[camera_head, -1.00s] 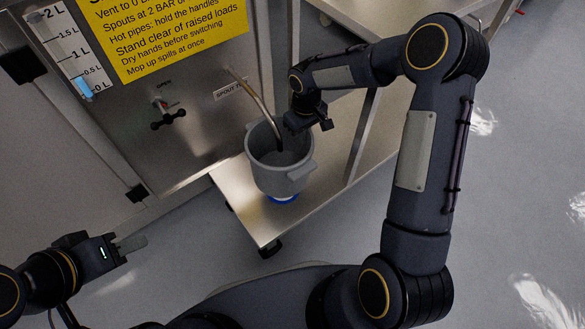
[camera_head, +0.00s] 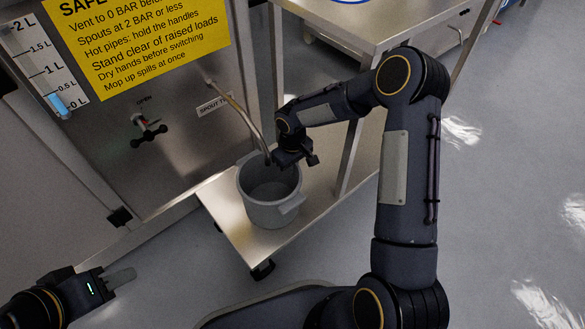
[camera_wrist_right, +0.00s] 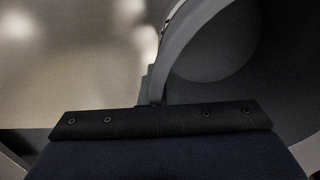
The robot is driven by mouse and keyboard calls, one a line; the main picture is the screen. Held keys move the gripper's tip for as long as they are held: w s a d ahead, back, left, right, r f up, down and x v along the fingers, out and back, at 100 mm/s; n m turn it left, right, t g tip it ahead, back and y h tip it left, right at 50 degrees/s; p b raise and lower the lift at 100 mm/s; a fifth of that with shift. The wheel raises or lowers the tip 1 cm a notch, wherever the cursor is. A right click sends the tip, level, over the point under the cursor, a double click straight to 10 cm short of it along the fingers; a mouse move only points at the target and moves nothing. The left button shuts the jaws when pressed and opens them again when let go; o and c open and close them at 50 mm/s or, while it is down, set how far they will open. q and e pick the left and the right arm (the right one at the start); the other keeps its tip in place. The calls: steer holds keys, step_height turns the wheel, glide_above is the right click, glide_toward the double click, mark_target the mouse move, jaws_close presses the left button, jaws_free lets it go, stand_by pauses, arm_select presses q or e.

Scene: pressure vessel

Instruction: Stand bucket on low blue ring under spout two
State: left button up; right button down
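The grey bucket (camera_head: 270,210) is upright on or just above the low shelf (camera_head: 222,205) of the metal cart. The low blue ring is out of sight, apparently beneath the bucket. The bent spout (camera_head: 243,112) ends over the bucket's mouth, near its far rim. My right gripper (camera_head: 297,160) is at the bucket's far right rim and appears shut on it. The right wrist view shows the bucket's curved wall (camera_wrist_right: 175,55) running down to the gripper; the fingertips are hidden. My left gripper (camera_head: 120,277) is empty at lower left, away from the bucket; its jaw gap is unclear.
The steel panel carries a dark valve handle (camera_head: 149,134), a level gauge (camera_head: 48,70) and a yellow safety sign (camera_head: 145,40). A cart leg (camera_head: 350,155) stands right of the bucket. Part of another blue ring (camera_head: 350,2) shows on the upper top. The left shelf end is clear.

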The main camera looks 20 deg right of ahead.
steer(key=c, duration=1.7)
jaws_free()
steer(key=shift+f, duration=0.1)
